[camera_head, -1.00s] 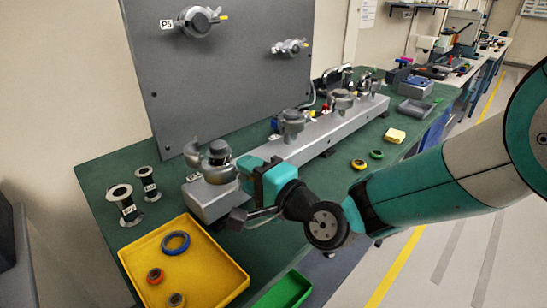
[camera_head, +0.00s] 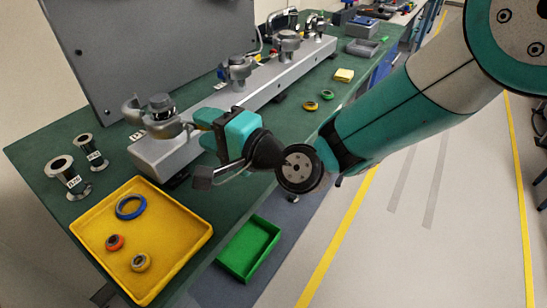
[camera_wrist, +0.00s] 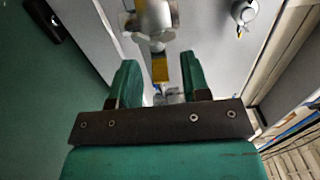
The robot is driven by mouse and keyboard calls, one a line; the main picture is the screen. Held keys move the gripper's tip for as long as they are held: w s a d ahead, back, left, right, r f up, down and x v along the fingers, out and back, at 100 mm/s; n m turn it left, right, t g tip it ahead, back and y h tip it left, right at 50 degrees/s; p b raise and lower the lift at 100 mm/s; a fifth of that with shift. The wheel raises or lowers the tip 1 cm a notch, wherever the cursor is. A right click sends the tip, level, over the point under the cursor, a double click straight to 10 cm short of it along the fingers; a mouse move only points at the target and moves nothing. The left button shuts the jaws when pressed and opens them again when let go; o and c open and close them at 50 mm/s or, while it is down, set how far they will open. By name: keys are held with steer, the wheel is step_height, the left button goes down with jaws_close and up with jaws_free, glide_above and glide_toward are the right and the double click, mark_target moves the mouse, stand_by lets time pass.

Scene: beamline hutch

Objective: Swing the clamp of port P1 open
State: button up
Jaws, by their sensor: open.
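Port P1, by a partly covered label, appears to be the nearest port (camera_head: 160,108) on the long grey manifold (camera_head: 205,103) in the head view. A curved metal clamp piece (camera_head: 133,110) sticks out on its left side, apart from the round cap. My gripper (camera_head: 206,120) is just right of this port, fingers pointing at it. In the wrist view, my gripper (camera_wrist: 160,82) is open, with a yellow tab (camera_wrist: 160,68) showing between its green fingers. The metal clamp body (camera_wrist: 155,20) is beyond the tab. I cannot tell whether the fingers touch the tab.
Further ports (camera_head: 237,70) stand along the manifold. A yellow tray (camera_head: 185,250) with several rings and a green tray (camera_head: 248,250) are nearer. Two labelled spools (camera_head: 68,178) stand at left. A grey upright panel (camera_head: 150,50) rises behind. Small rings lie on the green bench right of the manifold.

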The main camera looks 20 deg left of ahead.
steer(key=b+v, duration=0.6)
steer(key=v, duration=0.8)
steer(key=shift+d, duration=0.15)
steer(key=shift+s+r, duration=0.1)
steer(key=s+d+r+n+g+h+p, duration=0.1)
steer(key=s+d+r+n+h+p, duration=0.1)
steer(key=d, duration=0.6)
steer(key=s+d+r+n+g+h+p, duration=0.1)
steer(key=s+d+r+n+h+p, duration=0.1)
steer(key=d+h, duration=0.5)
steer(key=s+d+r+n+g+h+p, duration=0.2)
steer(key=s+d+n+h+p, duration=0.2)
steer(key=d, duration=0.6)
steer(key=shift+r+n+p, duration=0.4)
steer(key=shift+n+p, duration=0.2)
steer(key=shift+n, duration=0.2)
